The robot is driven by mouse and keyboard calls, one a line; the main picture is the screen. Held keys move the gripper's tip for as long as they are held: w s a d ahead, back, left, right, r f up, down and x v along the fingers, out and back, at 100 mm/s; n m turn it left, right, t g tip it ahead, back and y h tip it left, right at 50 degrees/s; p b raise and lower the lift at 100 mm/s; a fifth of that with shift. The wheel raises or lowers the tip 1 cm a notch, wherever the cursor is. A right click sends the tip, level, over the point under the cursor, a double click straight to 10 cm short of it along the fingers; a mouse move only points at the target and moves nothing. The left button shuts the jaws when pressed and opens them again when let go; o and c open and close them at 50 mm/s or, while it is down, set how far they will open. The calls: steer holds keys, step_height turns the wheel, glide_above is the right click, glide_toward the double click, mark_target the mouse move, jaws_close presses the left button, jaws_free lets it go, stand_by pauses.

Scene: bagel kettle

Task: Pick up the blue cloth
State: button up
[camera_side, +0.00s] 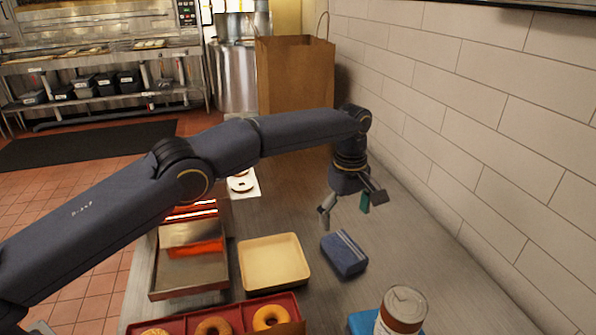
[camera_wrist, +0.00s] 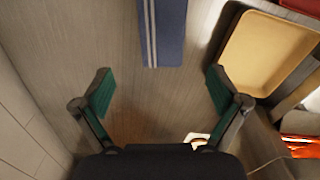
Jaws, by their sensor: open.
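The blue cloth (camera_side: 344,253) is a folded block with pale stripes. It lies on the grey counter, right of the tan tray in the side view. In the wrist view the cloth (camera_wrist: 163,30) shows at the top middle, cut off by the top edge. My gripper (camera_side: 344,213) is open and empty above the counter, a little behind the cloth in the side view. In the wrist view its two green-padded fingers (camera_wrist: 158,88) stand wide apart, with bare counter between them. The cloth lies beyond the fingertips and is not touched.
A tan tray (camera_side: 273,262) sits left of the cloth. A red tray (camera_side: 290,303) with bagels is in front. A white and brown canister (camera_side: 401,311) stands front right. A paper bag (camera_side: 295,77) stands at the back. A tiled wall (camera_side: 500,130) borders the counter's right.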

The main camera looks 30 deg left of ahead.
mark_target(344, 247)
steer(key=f, duration=0.1)
steer(key=d+f, duration=0.1)
steer(key=shift+s+f, duration=0.35)
steer(key=shift+s, duration=0.05)
step_height(344, 247, down, 6)
steer(key=shift+a+f, duration=0.1)
steer(key=shift+f, duration=0.05)
steer(key=shift+c, duration=0.4)
steer(key=c, duration=1.1)
steer(key=shift+c, duration=0.2)
